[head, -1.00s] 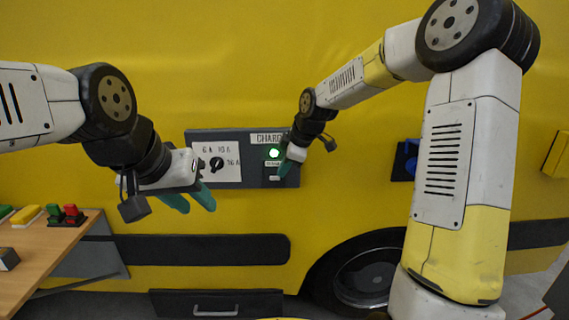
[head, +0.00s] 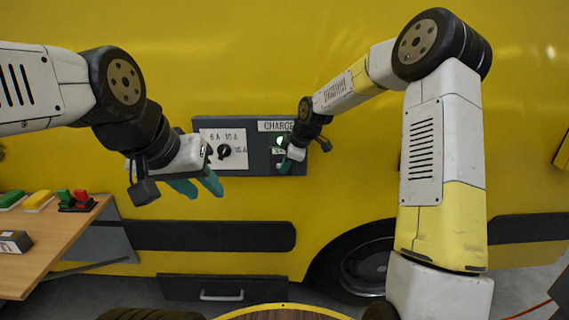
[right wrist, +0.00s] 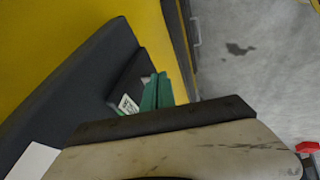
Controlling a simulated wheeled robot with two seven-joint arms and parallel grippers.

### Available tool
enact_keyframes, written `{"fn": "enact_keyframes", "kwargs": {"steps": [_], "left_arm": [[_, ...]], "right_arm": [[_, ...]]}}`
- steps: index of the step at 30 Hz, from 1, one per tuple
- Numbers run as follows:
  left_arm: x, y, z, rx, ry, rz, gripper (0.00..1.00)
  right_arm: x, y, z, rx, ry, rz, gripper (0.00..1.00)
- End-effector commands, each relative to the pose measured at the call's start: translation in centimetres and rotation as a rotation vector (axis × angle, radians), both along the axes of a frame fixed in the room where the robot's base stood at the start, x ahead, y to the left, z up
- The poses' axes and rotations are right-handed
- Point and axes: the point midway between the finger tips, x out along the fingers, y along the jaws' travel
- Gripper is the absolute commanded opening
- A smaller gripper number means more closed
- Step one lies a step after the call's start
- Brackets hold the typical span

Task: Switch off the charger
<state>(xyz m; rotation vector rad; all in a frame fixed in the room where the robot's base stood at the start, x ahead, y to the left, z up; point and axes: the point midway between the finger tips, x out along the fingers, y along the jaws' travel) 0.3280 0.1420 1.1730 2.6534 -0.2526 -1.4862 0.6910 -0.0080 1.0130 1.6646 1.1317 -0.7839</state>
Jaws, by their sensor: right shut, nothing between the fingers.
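The charger panel (head: 262,153) is a dark grey box on the yellow wall. My right gripper (head: 287,166) is shut and empty in front of the panel's lower right, below the lamp. It hides what is there; I cannot tell if it touches. In the right wrist view its teal fingertips (right wrist: 157,92) lie close beside a small white label (right wrist: 128,104). My left gripper (head: 198,187) is open and empty, left of and below the dial.
A wooden table (head: 60,235) at the left holds a green block (head: 12,199), a yellow block (head: 39,201), red and green pieces (head: 76,199) and a small box (head: 14,241). A drawer with a handle (head: 221,295) is low on the vehicle. A wheel (head: 365,268) sits below right.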

Motion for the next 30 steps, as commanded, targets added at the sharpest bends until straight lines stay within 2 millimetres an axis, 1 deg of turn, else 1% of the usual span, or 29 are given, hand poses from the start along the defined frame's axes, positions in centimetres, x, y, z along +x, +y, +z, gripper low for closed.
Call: {"fn": "enact_keyframes", "kwargs": {"steps": [1, 9, 21, 30], "left_arm": [[0.0, 0.0, 0.0, 0.000, 0.000, 0.000, 0.36], [0.0, 0.0, 0.0, 0.000, 0.000, 0.000, 0.36], [0.0, 0.0, 0.0, 0.000, 0.000, 0.000, 0.36], [0.0, 0.0, 0.0, 0.000, 0.000, 0.000, 0.36]], "right_arm": [[0.3, 0.0, -0.5, 0.000, 0.002, 0.000, 0.00], [0.3, 0.0, -0.3, 0.000, 0.000, 0.000, 0.00], [0.3, -0.1, 1.3, 0.000, -0.002, -0.002, 0.00], [0.3, 0.0, 1.3, 0.000, 0.000, -0.001, 0.00]]}}
